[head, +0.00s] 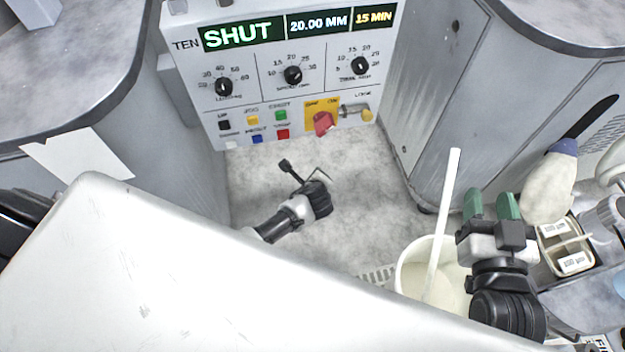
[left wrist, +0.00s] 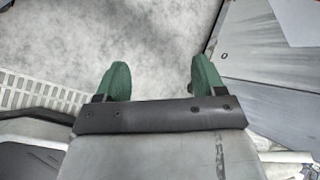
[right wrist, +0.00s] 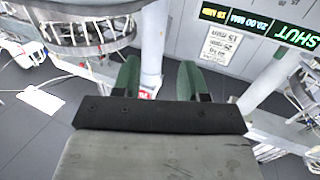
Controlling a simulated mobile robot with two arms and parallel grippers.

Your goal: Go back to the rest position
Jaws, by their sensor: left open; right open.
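My right gripper (head: 493,205) is at the right of the head view, its green fingertips apart and pointing up the picture. Nothing is between them in the right wrist view (right wrist: 158,80). My left arm comes in from the lower left, and my left gripper (head: 312,198) is over the pale mottled floor below the control panel; its fingertips are hard to make out there. In the left wrist view, the left gripper's green fingers (left wrist: 160,82) are wide apart with only bare floor between them.
The control panel (head: 285,100) reads SHUT, 20.00 MM, 15 MIN. A white bucket (head: 412,270) with a pale stick (head: 443,210) is left of my right gripper. A small tray (head: 582,240) is to its right. Grey cabinets (head: 475,80) flank the open floor.

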